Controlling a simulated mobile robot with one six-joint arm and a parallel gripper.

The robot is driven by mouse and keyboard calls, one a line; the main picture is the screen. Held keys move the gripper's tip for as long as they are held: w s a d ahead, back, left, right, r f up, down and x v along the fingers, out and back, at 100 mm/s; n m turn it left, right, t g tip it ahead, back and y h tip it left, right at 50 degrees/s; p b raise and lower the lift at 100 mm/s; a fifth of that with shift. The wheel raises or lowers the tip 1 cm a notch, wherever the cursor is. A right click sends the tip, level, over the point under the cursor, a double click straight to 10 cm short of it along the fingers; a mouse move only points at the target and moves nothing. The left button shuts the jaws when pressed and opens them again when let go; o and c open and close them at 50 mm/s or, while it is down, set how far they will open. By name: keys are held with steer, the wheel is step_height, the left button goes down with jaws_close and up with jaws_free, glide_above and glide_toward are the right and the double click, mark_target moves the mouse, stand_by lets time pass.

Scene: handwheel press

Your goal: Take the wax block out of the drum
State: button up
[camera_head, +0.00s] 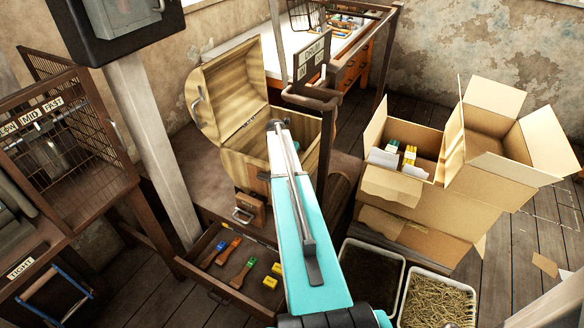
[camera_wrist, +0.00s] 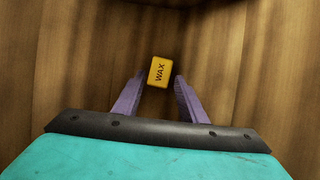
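The wax block (camera_wrist: 158,72) is small and yellow-orange, with "WAX" lettered on it. In the wrist view it lies inside the wooden drum (camera_wrist: 75,50), just beyond and between the fingertips of my gripper (camera_wrist: 155,82). The two purple fingers are apart, one on each side of the block's near end. I cannot tell whether they touch it. In the head view the drum (camera_head: 237,168) is a striped wooden chest with its rounded lid (camera_head: 222,85) swung open. My teal arm reaches over it, and the gripper and the block are hidden there.
A "DRUM" sign (camera_head: 312,62) on a metal post stands beside the drum. An open drawer (camera_head: 225,262) with coloured tools lies in front. Open cardboard boxes (camera_head: 425,215) and two bins (camera_head: 437,300) stand to the right. A wire cage (camera_head: 75,150) is at left.

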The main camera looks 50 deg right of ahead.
steer(key=shift+p+x, duration=0.4)
steer(key=shift+x, duration=1.75)
steer(key=shift+s, duration=0.1)
steer(key=shift+c, duration=0.4)
steer(key=c, duration=0.7)
